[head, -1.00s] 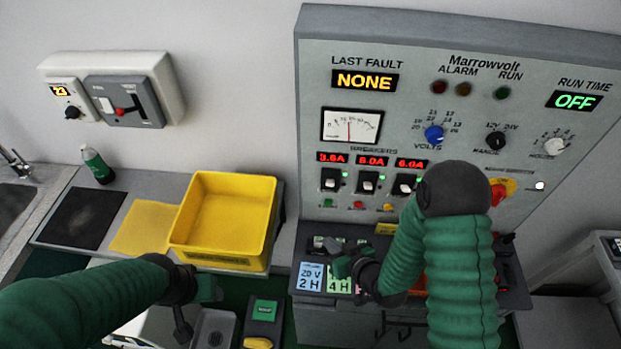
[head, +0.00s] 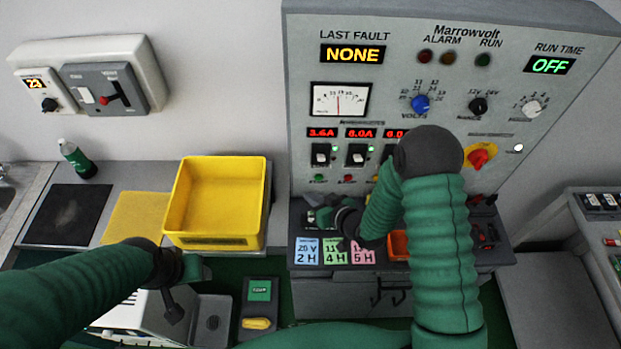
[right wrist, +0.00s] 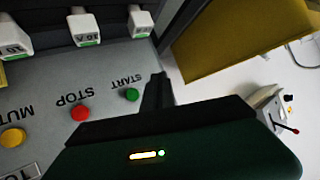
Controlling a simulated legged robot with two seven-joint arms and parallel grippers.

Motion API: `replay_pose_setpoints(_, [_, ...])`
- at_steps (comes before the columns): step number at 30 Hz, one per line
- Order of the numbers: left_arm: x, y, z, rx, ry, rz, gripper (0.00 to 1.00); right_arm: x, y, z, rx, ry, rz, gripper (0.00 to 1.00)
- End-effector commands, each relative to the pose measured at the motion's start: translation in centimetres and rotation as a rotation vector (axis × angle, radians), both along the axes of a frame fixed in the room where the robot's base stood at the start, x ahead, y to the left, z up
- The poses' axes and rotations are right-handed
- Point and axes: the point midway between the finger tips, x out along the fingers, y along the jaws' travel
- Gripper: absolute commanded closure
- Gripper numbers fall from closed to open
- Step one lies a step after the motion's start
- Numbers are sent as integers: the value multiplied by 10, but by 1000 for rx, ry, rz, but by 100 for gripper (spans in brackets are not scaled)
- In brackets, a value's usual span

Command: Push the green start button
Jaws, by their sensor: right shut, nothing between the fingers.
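The green start button (head: 318,178) is at the left end of the button row low on the grey rack panel, below the breakers. In the right wrist view it (right wrist: 132,95) shows upside down with its START label, next to the red stop button (right wrist: 80,113). My right gripper (head: 322,214) is shut and empty, just below the start button in the head view. In the wrist view its dark fingertip (right wrist: 158,88) is close beside the button; I cannot tell whether they touch. My left gripper (head: 196,270) is at the lower left, its jaws unclear.
A yellow mute button (right wrist: 13,137) lies beyond the stop button. Breaker switches (head: 320,155) sit above the row. A shelf with coloured cards (head: 307,251) juts out below. A yellow bin (head: 213,242) stands on the counter to the left.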

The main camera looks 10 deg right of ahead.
Motion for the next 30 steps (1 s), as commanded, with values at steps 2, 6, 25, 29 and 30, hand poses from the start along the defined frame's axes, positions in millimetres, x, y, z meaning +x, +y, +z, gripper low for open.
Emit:
replay_pose_setpoints(2, [0,0,-3,0,0,-1,45,11,-8,-2,3,-1,-4,100])
replay_pose_setpoints(6, [0,-1,-4,-1,0,-2,45,23,-16,-3,7,2,-6,100])
replay_pose_setpoints(25, [0,0,-4,0,0,-1,45,28,-8,-1,0,1,-5,100])
replay_pose_setpoints(29, [0,-1,-4,0,0,-1,45,28,-12,-1,3,1,-4,100])
replay_pose_setpoints(30, [0,-1,-4,0,0,-2,45,28,-13,-1,4,1,-5,100])
